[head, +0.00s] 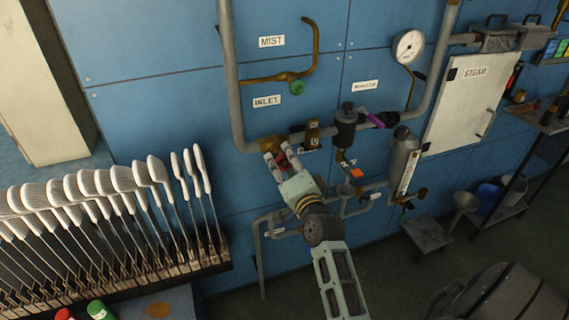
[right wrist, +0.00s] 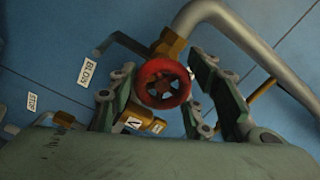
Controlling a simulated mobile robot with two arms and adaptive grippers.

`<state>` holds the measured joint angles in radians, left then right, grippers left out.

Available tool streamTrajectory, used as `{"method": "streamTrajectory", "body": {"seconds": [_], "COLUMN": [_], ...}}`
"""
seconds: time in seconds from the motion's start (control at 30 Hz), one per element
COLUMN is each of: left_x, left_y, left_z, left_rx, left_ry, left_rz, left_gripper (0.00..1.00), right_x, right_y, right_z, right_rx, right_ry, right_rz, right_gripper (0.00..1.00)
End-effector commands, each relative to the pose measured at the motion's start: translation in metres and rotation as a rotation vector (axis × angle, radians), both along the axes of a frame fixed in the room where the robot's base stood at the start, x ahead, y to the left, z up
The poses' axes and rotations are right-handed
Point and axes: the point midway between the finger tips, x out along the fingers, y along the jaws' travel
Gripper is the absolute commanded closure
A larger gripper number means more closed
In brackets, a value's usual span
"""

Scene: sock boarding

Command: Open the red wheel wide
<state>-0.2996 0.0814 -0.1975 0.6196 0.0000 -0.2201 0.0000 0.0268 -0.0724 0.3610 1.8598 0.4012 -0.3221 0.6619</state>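The red wheel (right wrist: 163,84) is a small spoked handwheel on a brass valve (right wrist: 168,43). In the right wrist view it sits between the two fingers of my right gripper, facing the camera. The fingers are spread, one on each side, with a narrow gap on the left; on the right I cannot tell whether finger and rim touch. In the head view my right gripper (head: 279,160) is at the pipe near the INLET label, with a bit of red showing between its fingers, which hide most of the wheel. My left gripper is not in view.
A grey pipe (head: 235,75) bends just beside the valve. A brass fitting (right wrist: 140,119) marked V is close to the left finger. A green knob (head: 297,87), a pressure gauge (head: 408,47) and a STEAM cabinet (head: 470,100) are on the blue wall. White sock boards (head: 120,180) stand left.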

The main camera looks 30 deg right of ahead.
Motion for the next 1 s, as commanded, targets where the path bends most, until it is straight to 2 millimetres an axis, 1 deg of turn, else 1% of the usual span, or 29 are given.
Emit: {"method": "streamTrajectory", "body": {"seconds": [0.03,0.27,0.47,0.67,0.87,1.0], "left_x": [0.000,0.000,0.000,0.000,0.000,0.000], "left_y": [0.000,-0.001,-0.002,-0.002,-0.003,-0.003], "left_z": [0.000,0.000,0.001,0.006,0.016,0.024], "left_rx": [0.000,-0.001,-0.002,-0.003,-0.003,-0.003], "left_ry": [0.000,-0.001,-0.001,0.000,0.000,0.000], "left_rz": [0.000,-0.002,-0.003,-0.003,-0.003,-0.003], "left_gripper": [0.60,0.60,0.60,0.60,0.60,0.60], "right_x": [0.000,0.000,0.000,-0.001,-0.001,-0.001], "right_y": [0.000,0.000,0.000,0.000,-0.001,-0.002], "right_z": [0.000,-0.001,-0.001,-0.001,0.000,0.000], "right_rx": [0.000,0.001,-0.011,-0.077,-0.213,-0.338], "right_ry": [0.000,0.002,0.006,0.023,0.057,0.088], "right_rz": [0.000,0.000,0.001,0.000,0.002,0.001], "right_gripper": [0.62,0.82,0.83,0.83,0.83,0.83]}}
